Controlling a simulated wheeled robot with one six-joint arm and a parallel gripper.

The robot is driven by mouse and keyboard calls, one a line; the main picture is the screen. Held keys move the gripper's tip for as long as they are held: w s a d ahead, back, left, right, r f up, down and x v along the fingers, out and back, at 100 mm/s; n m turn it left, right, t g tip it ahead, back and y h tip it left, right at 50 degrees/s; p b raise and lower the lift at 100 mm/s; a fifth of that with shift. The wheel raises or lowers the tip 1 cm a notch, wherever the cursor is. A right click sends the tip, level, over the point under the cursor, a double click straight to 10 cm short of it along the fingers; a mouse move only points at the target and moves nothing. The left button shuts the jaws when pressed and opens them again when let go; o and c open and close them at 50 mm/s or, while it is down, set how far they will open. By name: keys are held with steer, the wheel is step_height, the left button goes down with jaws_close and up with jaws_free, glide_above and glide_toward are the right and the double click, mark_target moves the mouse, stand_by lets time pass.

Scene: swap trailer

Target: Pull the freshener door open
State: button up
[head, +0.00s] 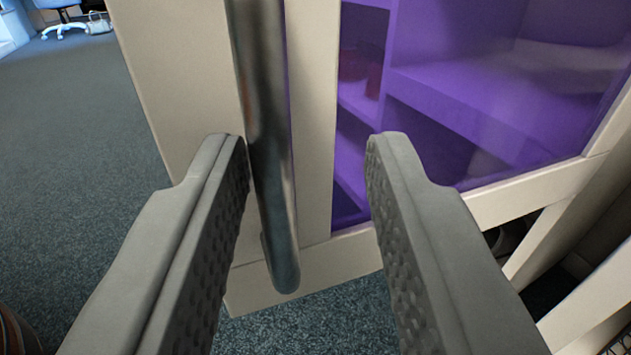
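The freshener door (312,110) is a cream-framed panel with a purple see-through pane (500,90), with shelves behind it. A vertical metal bar handle (268,130) runs down near the door's left edge and ends low at its rounded tip. My gripper (305,160) is open, with its two grey textured fingers spread wide. The handle shows between the fingers, close beside the left finger and well apart from the right one. I cannot tell whether the left finger touches it. A dark red item (374,80) sits behind the pane.
Dark grey-blue carpet (80,150) lies open to the left. A white-based chair (65,22) and a pale bag (98,24) stand far at the top left. Cream slanted bars (560,235) with dark gaps are at the lower right.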

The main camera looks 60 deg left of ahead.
steer(key=v, duration=1.6)
steer(key=shift+s+d, duration=0.2)
steer(key=shift+d, duration=0.15)
